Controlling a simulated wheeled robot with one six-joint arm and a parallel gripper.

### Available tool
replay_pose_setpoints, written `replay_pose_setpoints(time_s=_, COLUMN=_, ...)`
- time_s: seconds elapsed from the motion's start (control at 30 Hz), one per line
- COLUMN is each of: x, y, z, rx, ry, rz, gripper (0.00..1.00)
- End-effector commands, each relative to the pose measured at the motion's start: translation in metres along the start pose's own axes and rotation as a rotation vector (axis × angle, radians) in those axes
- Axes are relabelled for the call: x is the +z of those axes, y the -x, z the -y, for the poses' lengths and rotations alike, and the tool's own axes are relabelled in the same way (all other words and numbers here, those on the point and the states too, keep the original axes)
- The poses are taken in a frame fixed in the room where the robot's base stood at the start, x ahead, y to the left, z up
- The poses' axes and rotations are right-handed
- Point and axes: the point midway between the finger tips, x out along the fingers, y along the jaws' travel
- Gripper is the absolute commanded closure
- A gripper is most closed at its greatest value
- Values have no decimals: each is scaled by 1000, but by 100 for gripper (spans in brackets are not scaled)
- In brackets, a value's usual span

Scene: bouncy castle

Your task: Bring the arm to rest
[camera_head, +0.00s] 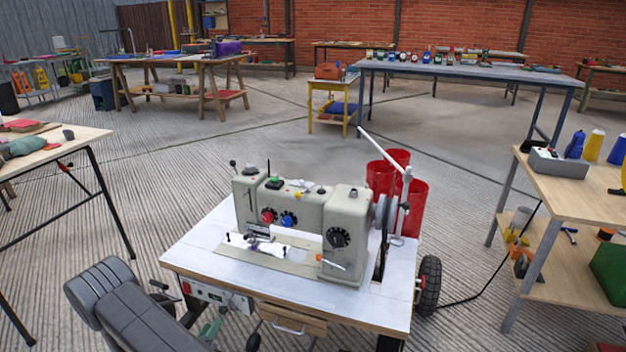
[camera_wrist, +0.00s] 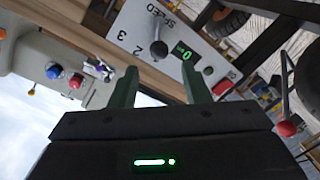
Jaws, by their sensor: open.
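My arm (camera_head: 125,310) shows at the lower left of the head view as dark grey links, folded low in front of the sewing table. My gripper (camera_wrist: 159,72) is open in the wrist view, with two green fingers spread apart and nothing held between them. It faces the white speed panel (camera_wrist: 135,35) under the table's front edge. A speed lever with a dark round knob (camera_wrist: 158,48) lies just past the fingertips, and the display reads 0. The fingers appear apart from it. The panel also shows in the head view (camera_head: 215,295), partly behind my arm.
The beige sewing machine (camera_head: 290,225) stands on the white table (camera_head: 195,240). Red bins (camera_head: 380,175) stand behind it. A workbench (camera_head: 75,140) is at the left, and a wooden shelf table (camera_head: 580,195) is at the right. Ribbed concrete floor (camera_head: 240,145) lies open behind.

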Motion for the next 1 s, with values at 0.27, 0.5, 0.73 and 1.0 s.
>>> replay_pose_setpoints(time_s=0.27, x=2, y=-58, z=0, rx=5, ry=-3, rz=2, gripper=57)
replay_pose_setpoints(time_s=0.5, x=-1, y=-82, z=-4, rx=2, ry=-73, rz=-10, gripper=57)
replay_pose_setpoints(time_s=0.73, x=1, y=-81, z=-10, rx=6, ry=-233, rz=-30, gripper=57)
replay_pose_setpoints(time_s=1.0, x=4, y=-81, z=-13, rx=9, ry=-355, rz=-44, gripper=57)
